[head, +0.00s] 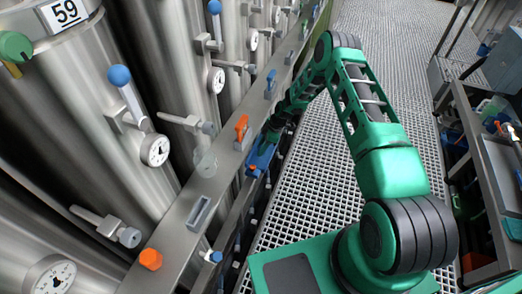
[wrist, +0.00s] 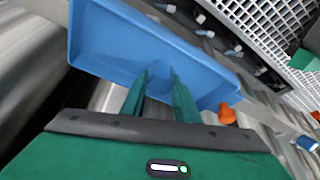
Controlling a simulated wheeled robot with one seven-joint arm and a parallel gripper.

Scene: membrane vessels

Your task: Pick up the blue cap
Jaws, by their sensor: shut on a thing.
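The blue cap (wrist: 150,45) appears to be the wide, shallow, tray-like blue piece that fills the upper middle of the wrist view. It also shows in the head view (head: 261,157), beside the steel rail and under the end of my arm. My gripper (wrist: 159,82) has its two green fingers on the near edge of this piece and is shut on it. In the head view my gripper (head: 274,133) is small and partly merges with the dark arm end. The piece looks tilted in the wrist view. I cannot tell whether it touches the rail.
A steel rail (head: 175,235) runs diagonally past tall steel vessels (head: 170,60) with gauges and blue-knobbed valves. An orange handle (head: 241,128) and an orange knob (head: 150,259) sit on the rail. White grating floor (head: 320,190) lies clear to the right. A cluttered shelf (head: 485,160) stands far right.

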